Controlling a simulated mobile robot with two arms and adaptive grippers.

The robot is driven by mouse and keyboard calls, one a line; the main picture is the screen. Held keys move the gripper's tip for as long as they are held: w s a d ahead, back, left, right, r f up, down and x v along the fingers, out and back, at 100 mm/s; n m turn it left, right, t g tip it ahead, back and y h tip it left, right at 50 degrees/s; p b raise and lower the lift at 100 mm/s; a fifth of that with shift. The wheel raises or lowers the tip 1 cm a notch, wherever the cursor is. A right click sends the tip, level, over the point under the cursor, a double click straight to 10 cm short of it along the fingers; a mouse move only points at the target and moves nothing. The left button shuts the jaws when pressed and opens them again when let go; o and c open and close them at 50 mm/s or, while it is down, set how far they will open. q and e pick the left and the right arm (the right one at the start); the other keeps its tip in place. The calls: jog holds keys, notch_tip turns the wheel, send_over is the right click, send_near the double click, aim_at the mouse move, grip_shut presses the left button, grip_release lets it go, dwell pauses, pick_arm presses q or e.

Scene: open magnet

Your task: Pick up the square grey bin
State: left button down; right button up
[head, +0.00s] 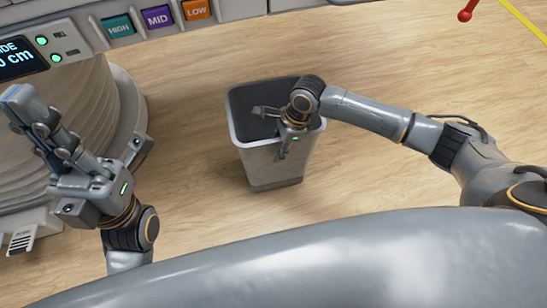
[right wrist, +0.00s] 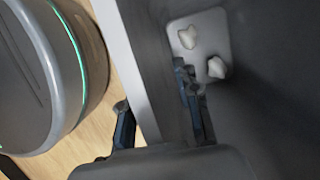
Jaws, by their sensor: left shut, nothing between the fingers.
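The square grey bin (head: 272,172) stands upright on the wooden floor in the middle of the head view, with a dark inside and a pale rim. My right gripper (head: 269,134) is over its near rim, one finger inside and one outside. In the right wrist view the bin's wall (right wrist: 130,62) lies between the open fingers of this gripper (right wrist: 158,108). Whether either finger touches the wall is unclear. My left gripper (head: 28,108) is shut and empty at the left, away from the bin.
Two crumpled white pieces (right wrist: 187,37) lie on the bin's bottom. A ribbed round column (head: 120,105) stands at the left, below a panel with HIGH, MID and LOW buttons (head: 158,17). A rounded grey body with a green light strip (right wrist: 40,75) is outside the bin.

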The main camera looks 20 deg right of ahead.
jog(key=shift+c, duration=0.4)
grip_shut()
dwell(0.4)
